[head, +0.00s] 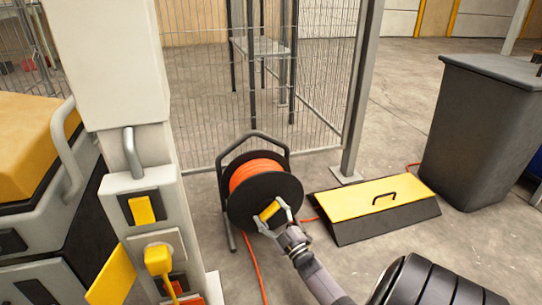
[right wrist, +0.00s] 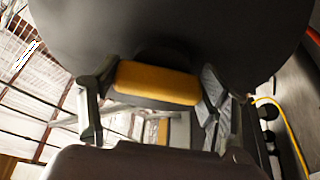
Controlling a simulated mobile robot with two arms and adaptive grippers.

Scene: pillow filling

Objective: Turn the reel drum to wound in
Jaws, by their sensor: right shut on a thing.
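The reel drum (head: 245,207) is a black disc with orange cable (head: 254,168) wound on it, in a dark stand on the concrete floor in the head view. A yellow crank handle (head: 270,209) sticks out of its front face. My right gripper (head: 271,215) is shut on this handle. In the right wrist view the yellow handle (right wrist: 157,83) lies between the two fingers, with the dark drum face (right wrist: 170,30) behind it. A length of orange cable (head: 255,262) runs from the drum along the floor. My left gripper is not in view.
A yellow-topped black ramp box (head: 372,196) lies right of the drum, by a grey post (head: 361,90). A large grey bin (head: 485,125) stands at the right. A wire fence (head: 215,85) is behind. A white pedestal with yellow plugs (head: 150,215) stands close at the left.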

